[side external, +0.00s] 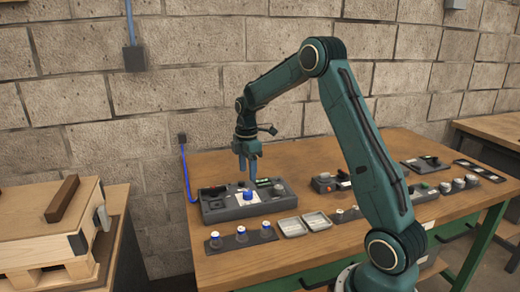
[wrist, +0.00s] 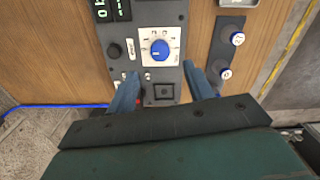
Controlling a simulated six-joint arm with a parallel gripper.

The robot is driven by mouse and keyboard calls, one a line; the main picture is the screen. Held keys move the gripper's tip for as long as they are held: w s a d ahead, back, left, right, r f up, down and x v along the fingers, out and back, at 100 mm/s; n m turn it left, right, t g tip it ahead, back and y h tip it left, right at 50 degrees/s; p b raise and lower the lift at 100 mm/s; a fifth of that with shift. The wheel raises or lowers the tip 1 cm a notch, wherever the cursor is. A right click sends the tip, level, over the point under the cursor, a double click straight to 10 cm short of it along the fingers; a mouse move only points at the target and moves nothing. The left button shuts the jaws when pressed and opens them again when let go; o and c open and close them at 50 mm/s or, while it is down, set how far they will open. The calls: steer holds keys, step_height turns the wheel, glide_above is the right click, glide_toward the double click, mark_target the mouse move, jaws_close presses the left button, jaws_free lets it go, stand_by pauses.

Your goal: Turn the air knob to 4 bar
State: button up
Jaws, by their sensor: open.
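The blue air knob (wrist: 160,49) sits on a white dial plate (wrist: 146,60) with dark marks around it. A pale mark shows on the knob, but the dial figures are too small to read. In the side external view the knob (side external: 248,197) stands on a grey control panel (side external: 215,214) on the bench. My gripper (side external: 248,174) points down above the panel, with its fingertips apart from the knob. In the wrist view my gripper (wrist: 159,72) has its two blue fingers spread wide with nothing between the tips.
A dark strip with blue-topped knobs (side external: 240,240) lies in front of the panel. Two shallow trays (side external: 291,228) are to its right.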

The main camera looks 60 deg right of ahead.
mark_target(248, 192)
step_height(248, 192, down, 8)
steer(key=shift+r, duration=0.2)
stand_by(0.3)
steer(key=c, duration=1)
